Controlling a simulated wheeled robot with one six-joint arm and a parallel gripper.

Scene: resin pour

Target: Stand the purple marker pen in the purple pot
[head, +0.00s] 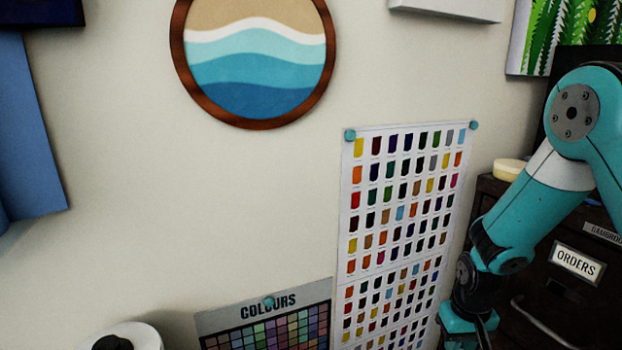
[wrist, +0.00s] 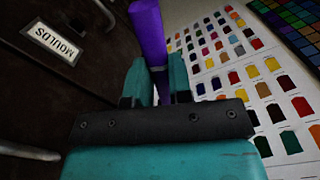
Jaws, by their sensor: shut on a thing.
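A purple marker pen (wrist: 148,28) shows in the wrist view, held between the two teal fingers of my gripper (wrist: 157,78). The pen sticks out past the fingertips toward the top of the picture. My gripper is shut on it. In the head view my arm comes down on the right, and the gripper (head: 468,325) is at the bottom edge, partly cut off. The pen cannot be made out there. The purple pot is in neither view.
A dark drawer cabinet (head: 540,300) with an "ORDERS" label stands at the right, close to my arm. Colour charts (head: 400,220) hang on the wall beside my gripper. A white roll-like object (head: 125,335) is at the bottom left.

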